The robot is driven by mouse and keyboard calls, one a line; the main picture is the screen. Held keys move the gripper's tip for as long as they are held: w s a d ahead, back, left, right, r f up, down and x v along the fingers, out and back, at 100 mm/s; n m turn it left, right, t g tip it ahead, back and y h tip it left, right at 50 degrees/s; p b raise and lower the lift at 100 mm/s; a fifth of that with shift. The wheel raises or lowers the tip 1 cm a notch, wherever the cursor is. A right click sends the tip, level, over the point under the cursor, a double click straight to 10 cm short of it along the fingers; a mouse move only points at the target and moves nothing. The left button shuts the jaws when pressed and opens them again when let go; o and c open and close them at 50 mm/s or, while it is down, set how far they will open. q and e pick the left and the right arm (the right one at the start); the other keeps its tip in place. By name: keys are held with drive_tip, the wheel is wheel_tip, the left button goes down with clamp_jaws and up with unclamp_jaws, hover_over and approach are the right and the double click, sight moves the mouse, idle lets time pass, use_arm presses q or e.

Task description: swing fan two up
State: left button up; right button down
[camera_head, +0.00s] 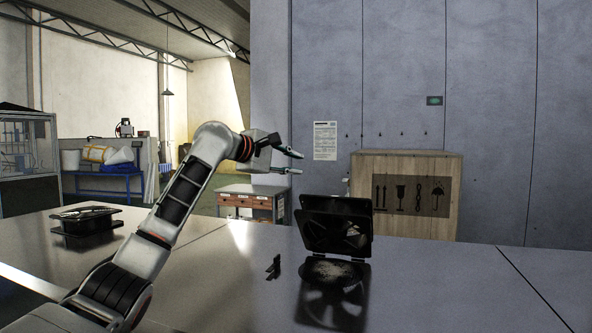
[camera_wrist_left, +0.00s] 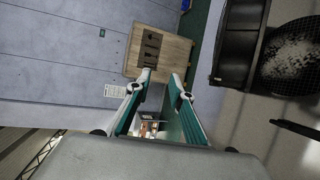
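A black fan unit (camera_head: 337,222) stands tilted up on the table at centre right. Below it is a round opening or mesh (camera_head: 332,271) with pale dust on it. Both parts show at the right of the left wrist view, the dark frame (camera_wrist_left: 250,42) and the dusty mesh (camera_wrist_left: 292,55). A second black fan unit (camera_head: 86,222) lies low at the left. No label shows which is fan two. My left gripper (camera_head: 297,163) is open and empty, above and left of the tilted fan, apart from it. My right gripper is not in view.
A small black handle-like piece (camera_head: 273,267) stands on the glossy table (camera_head: 430,290) beside the tilted fan. A wooden crate (camera_head: 405,165) stands behind, before a grey panel wall. A drawer cabinet (camera_head: 250,202) is further back. The table's right part is clear.

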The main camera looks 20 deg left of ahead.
use_arm(q)
drive_tip(key=shift+s+a+r, duration=0.15)
drive_tip(key=shift+a+r, duration=0.05)
drive_tip(key=shift+r, duration=0.2)
drive_tip(key=shift+s+a+r, duration=0.15)
drive_tip(key=shift+r, duration=0.2)
drive_tip(key=v, duration=1.2)
idle(0.3)
